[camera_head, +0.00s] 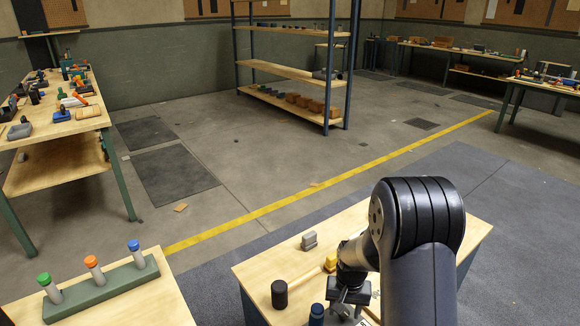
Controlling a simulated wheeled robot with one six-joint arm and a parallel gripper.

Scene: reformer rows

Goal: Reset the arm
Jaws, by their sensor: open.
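My arm (420,230) rises at the lower right and bends down over a small wooden table (265,262). My gripper (347,305) hangs low over the table's near part, open. Its fingertips are partly hidden at the bottom of the picture, and I see nothing held in it. Left of it lies a mallet with a black head (279,294) and a pale wooden handle. A grey block (309,240) stands farther back. A dark blue cylinder (316,315) is at the bottom edge, close beside the gripper.
A green rack (110,288) with green-, orange- and blue-capped tubes stands on another table at lower left. A cluttered workbench (60,125) is far left, open shelving (290,72) at the back, more benches at right. The floor between, crossed by a yellow line (300,195), is mostly clear.

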